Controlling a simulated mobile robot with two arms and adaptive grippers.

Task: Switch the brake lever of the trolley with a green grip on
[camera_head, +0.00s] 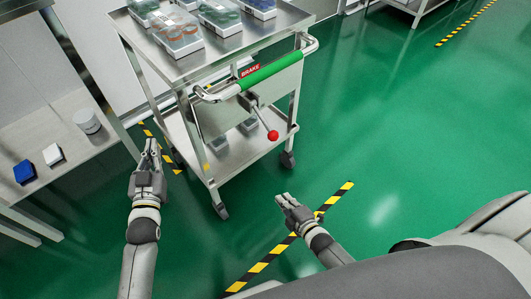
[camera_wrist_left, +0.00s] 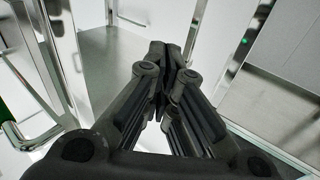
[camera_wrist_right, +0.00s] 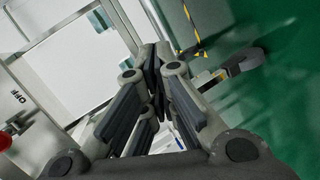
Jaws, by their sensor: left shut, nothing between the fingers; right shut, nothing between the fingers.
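The steel trolley (camera_head: 190,68) stands ahead with a green grip (camera_head: 270,69) on its handle and a red BRAKE label. Its brake lever (camera_head: 263,118) is a metal rod ending in a red ball knob (camera_head: 272,135), tilted down to the right below the handle. In the right wrist view, part of the red knob (camera_wrist_right: 5,141) shows at the left edge, near an OFF marking (camera_wrist_right: 18,97). My right gripper (camera_head: 281,199) is shut and empty, below the knob in the picture and apart from it. My left gripper (camera_head: 151,146) is shut and empty, left of the trolley.
Boxes of parts (camera_head: 180,32) sit on the trolley's top. A steel table (camera_head: 70,118) at the left holds a blue box (camera_head: 24,172), a white box (camera_head: 53,155) and a round container (camera_head: 87,121). Green floor (camera_head: 400,125) with striped tape is clear at the right.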

